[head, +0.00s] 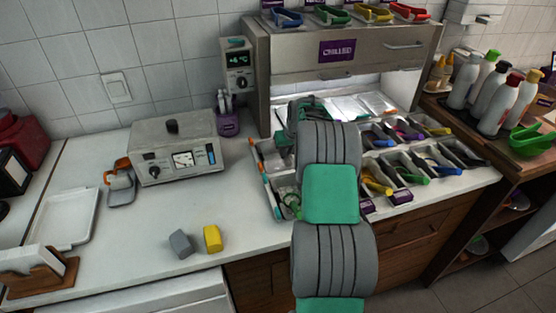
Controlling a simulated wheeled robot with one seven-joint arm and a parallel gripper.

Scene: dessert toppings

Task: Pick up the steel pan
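Shiny steel pans or lids (352,106) lie inside the chilled unit (405,60), behind my arm. I cannot tell which is the steel pan of the task. My grey and green arm reaches from the bottom up to the front of the unit. The end of my arm, with my gripper (309,106), is at the left part of the unit's opening, left of the shiny metal. My fingers are hidden or too small to make out, and I cannot see whether they hold anything.
Narrow topping bins (412,160) with coloured tongs line the unit's front. A steel appliance (176,150) stands left, with a white tray (65,217) beyond. Grey (180,244) and yellow (212,239) blocks lie near the front edge. Bottles (497,100) stand right. The left-middle counter is clear.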

